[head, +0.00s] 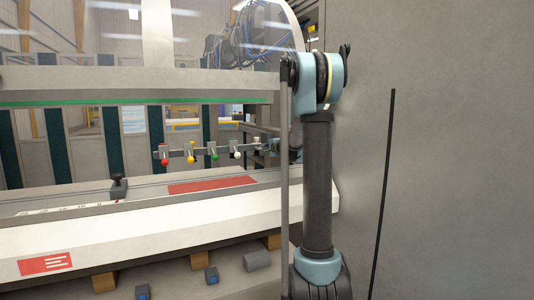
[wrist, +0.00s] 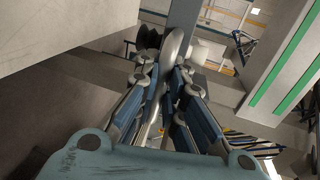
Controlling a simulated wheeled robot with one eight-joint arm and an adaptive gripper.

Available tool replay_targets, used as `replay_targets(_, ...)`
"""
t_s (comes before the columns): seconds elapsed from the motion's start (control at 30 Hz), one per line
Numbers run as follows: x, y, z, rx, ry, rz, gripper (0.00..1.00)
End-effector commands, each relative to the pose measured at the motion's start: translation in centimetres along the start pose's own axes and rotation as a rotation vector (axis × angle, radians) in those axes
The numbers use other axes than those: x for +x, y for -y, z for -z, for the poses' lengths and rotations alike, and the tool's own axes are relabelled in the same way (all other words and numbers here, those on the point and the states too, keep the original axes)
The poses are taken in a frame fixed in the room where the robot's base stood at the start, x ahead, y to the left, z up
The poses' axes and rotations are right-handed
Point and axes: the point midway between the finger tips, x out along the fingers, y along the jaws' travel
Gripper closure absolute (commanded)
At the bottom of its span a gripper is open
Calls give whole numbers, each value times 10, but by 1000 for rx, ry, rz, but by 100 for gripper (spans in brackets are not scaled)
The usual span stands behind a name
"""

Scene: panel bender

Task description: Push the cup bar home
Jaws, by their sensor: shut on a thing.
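The cup bar (head: 224,149) shows in the head view as a grey rail with red, yellow, green and white suction cups hanging along it, above the machine's bed. Its right end runs towards my arm, which hides part of that area. In the wrist view my gripper (wrist: 167,75) is shut on a rounded grey metal piece (wrist: 178,43), which looks like the bar's handle. A straight grey bar (wrist: 184,14) continues beyond it at the top. The exact contact is partly hidden by the fingers. I cannot tell from these views how far in the bar is.
The bed (head: 120,232) has a red plate (head: 212,184) and a small black fixture (head: 119,187) on it. A large grey cabinet wall (head: 440,150) stands close on the right of my arm. An upper beam with a green strip (head: 120,102) spans above the bar.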

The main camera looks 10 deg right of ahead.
Motion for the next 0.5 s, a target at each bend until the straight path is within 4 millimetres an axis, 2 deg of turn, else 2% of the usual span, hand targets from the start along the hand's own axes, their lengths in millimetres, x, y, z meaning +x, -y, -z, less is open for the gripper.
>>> replay_targets(0.1, 0, -2, -2, -1, 4, -2, 100)
replay_targets(0.13, -1, -2, -2, -1, 4, -2, 88)
replay_targets(0.2, -1, -2, -2, -1, 4, -2, 73)
replay_targets(0.23, -1, -1, -2, -1, 3, -2, 70)
replay_targets(0.5, -1, -1, -1, -1, 2, -1, 70)
